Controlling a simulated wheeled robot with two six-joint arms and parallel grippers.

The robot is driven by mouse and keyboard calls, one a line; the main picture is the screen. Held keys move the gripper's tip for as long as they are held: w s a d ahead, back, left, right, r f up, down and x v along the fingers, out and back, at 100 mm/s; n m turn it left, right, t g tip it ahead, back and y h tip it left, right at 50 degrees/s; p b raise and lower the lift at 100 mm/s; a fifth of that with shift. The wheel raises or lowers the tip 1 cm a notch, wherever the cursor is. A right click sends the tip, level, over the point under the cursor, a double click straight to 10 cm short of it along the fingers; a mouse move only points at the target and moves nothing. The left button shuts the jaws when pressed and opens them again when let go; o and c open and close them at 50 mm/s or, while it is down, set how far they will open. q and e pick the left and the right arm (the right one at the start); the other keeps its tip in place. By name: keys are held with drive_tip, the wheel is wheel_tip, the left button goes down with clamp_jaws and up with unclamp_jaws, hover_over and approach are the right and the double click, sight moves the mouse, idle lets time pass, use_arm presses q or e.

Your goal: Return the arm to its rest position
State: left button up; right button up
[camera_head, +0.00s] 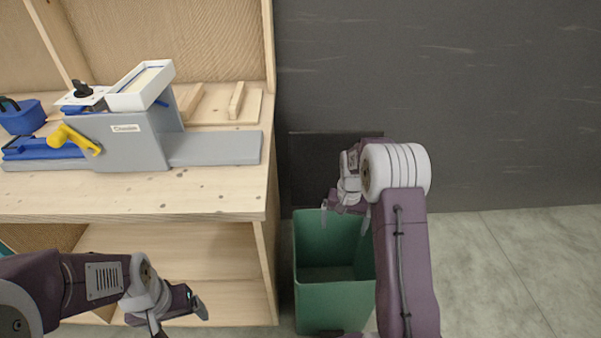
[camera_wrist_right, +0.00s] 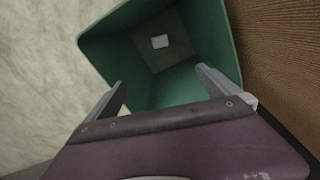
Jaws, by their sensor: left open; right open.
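My right arm (camera_head: 407,250) reaches forward, and its gripper (camera_head: 345,217) is over the green bin (camera_head: 335,306). In the right wrist view the right gripper (camera_wrist_right: 160,88) is open with nothing between its fingers, above the mouth of the bin (camera_wrist_right: 125,55). A small white piece (camera_wrist_right: 160,41) lies on the bin's floor. My left gripper (camera_head: 178,316) is open and empty at the lower left, in front of the workbench shelf.
A wooden workbench (camera_head: 200,206) stands at the left. It carries a grey machine (camera_head: 125,140) with a yellow handle (camera_head: 73,139), a blue container (camera_head: 22,117) and wood pieces (camera_head: 236,101). A dark wall (camera_head: 480,100) is behind. The floor (camera_head: 520,270) at the right is clear.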

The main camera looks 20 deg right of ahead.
drive_tip(key=s+a+r+n+t, duration=0.15)
drive_tip(key=s+a+r, duration=0.25)
drive_tip(key=a+r, duration=0.45)
drive_tip(key=s+a+f+n, duration=0.2)
drive_tip(key=s+a+n, duration=0.1)
drive_tip(key=s, duration=1.1)
wheel_tip(320, 180, up, 25)
drive_tip(key=n+p, duration=0.1)
drive_tip(key=p, duration=2.5)
drive_tip(key=shift+s+d, duration=0.25)
